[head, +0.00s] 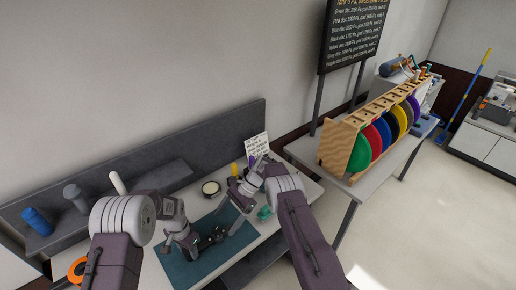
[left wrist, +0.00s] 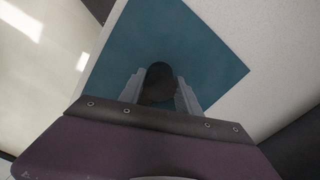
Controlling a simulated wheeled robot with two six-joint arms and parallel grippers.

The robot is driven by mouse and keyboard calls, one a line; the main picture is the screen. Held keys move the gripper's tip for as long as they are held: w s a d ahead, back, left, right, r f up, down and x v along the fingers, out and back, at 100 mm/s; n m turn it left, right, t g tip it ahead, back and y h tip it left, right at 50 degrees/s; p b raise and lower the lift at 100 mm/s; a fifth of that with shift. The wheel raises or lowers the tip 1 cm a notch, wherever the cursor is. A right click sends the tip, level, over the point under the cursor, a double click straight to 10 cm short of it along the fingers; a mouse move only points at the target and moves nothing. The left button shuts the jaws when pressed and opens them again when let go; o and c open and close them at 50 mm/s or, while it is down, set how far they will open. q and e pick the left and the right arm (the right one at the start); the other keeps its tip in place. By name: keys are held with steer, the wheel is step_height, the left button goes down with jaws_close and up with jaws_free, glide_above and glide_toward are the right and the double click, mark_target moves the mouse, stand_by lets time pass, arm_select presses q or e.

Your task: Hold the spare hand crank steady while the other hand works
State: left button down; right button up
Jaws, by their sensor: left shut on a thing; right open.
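The spare hand crank (head: 213,238) appears as a dark, knobby piece low over the teal mat (head: 188,272) on the workbench. My left gripper (head: 192,246) is shut on it. In the left wrist view, a dark rounded end of the crank (left wrist: 160,82) sits between the fingers of my left gripper (left wrist: 160,92), above the mat (left wrist: 190,40). The rest of the crank is hidden there. My right gripper (head: 234,208) is open and apart from the crank, above the mat's right part. Whether the crank touches the mat is unclear.
A round dark-rimmed tub (head: 211,188), a yellow item (head: 235,169), a note card (head: 256,145) and a small teal item (head: 264,213) are near my right gripper. A blue bottle (head: 37,221) stands at the left. A disc rack (head: 370,128) stands on the right table.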

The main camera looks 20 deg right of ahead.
mark_target(216, 234)
steer(key=x, duration=0.7)
steer(key=shift+s+a+f, duration=0.1)
steer(key=c, duration=1.5)
steer(key=shift+a, duration=0.1)
